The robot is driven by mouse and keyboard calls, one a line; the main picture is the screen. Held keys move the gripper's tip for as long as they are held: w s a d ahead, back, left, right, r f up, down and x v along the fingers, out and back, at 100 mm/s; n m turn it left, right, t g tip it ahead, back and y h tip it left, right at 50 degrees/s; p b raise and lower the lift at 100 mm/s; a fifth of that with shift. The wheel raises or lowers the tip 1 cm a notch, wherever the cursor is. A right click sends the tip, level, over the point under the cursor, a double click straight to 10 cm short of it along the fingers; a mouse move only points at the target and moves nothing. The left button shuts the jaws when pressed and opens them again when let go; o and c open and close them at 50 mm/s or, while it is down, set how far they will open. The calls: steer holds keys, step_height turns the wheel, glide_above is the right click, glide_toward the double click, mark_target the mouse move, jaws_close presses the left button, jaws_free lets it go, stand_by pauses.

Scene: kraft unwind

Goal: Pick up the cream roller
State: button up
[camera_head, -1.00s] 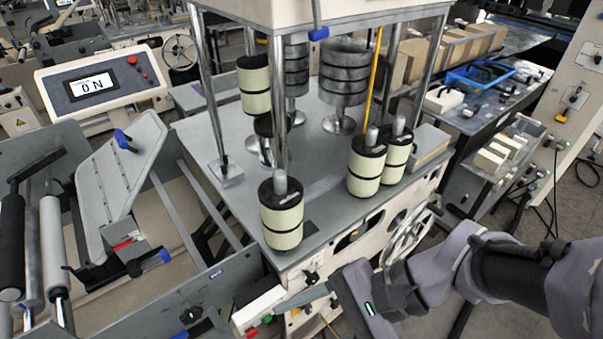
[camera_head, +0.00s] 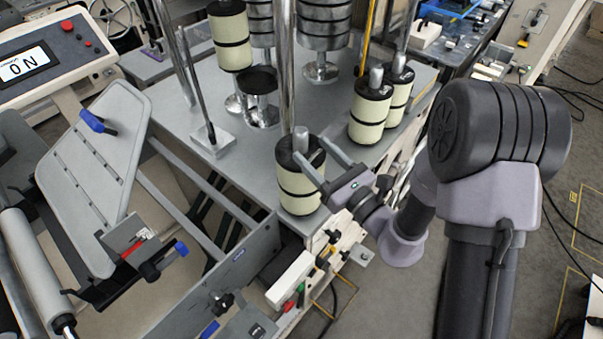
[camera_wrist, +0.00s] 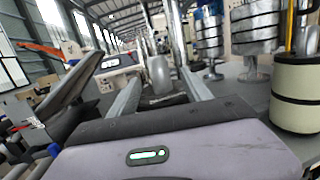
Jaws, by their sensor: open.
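The nearest cream roller (camera_head: 297,187) stands upright at the front corner of the grey machine table. It has black bands, a black top and a grey peg on top. My gripper (camera_head: 310,148) is open at the roller's top, with its fingers reaching over it from the right. In the wrist view the grey peg (camera_wrist: 158,74) shows between the open fingers of my gripper (camera_wrist: 160,82). I cannot tell whether a finger touches the peg. The cream body is hidden there. Two more cream rollers (camera_head: 370,112) (camera_head: 399,88) stand behind to the right.
Another cream roller (camera_head: 230,38) sits at the back on a stand, beside stacked metal rolls (camera_head: 323,28). A steel post (camera_head: 286,70) rises just behind the near roller. The grey table (camera_head: 245,155) is clear to its left. A control panel (camera_head: 40,65) stands at the left.

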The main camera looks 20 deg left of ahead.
mark_target(306, 145)
steer(key=x, duration=0.5)
steer(key=shift+a+f+p, duration=0.25)
steer(key=shift+a+p, duration=0.05)
steer(key=shift+d, duration=0.1)
jaws_close()
stand_by(0.9)
